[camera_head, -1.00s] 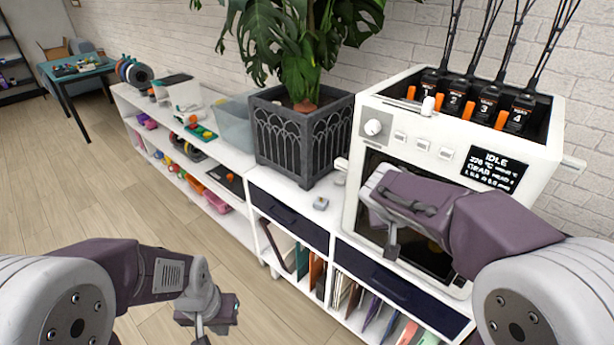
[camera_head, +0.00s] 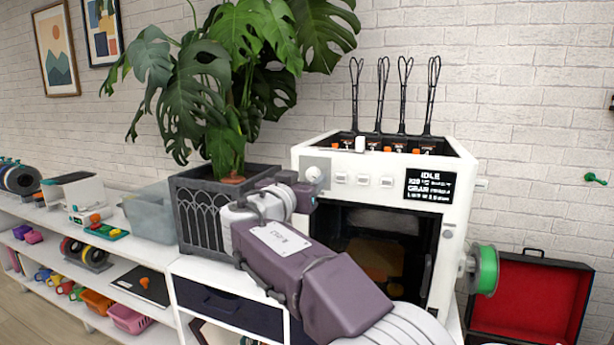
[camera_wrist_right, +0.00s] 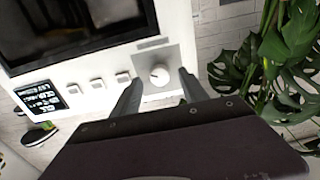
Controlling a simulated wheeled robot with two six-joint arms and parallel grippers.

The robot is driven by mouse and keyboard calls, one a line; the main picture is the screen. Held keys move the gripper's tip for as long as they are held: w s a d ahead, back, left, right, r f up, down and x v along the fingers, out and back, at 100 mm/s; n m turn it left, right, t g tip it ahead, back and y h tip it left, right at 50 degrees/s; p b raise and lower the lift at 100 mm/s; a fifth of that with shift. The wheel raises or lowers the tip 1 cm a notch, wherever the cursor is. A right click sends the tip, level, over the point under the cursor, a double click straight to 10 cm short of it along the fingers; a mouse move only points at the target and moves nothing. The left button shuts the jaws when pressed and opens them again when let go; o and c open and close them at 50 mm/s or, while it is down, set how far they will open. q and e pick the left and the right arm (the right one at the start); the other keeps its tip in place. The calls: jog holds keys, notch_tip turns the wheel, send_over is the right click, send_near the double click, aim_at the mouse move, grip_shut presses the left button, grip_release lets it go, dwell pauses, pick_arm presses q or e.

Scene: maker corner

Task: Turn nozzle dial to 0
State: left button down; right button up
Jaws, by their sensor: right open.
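The white round nozzle dial (camera_head: 313,174) sits on a grey plate at the upper left of the white printer's front (camera_head: 455,215). It also shows in the right wrist view (camera_wrist_right: 160,76), between my fingertips in the picture. I cannot read its setting. My right gripper (camera_head: 304,188) is open, just in front of and below the dial in the head view. In the right wrist view my right gripper's fingers (camera_wrist_right: 160,82) stand apart, one on each side of the dial. I cannot tell whether they touch it. My left gripper is out of view.
Several push buttons (camera_head: 363,180) sit right of the dial, beside a screen (camera_head: 430,187) reading IDLE. A potted plant (camera_head: 203,215) stands close left of the printer. A green spool (camera_head: 488,270) hangs at its right side, near an open red-lined case (camera_head: 530,300).

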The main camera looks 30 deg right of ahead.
jog(key=shift+x, duration=1)
grip_shut()
jog(key=shift+f, duration=0.1)
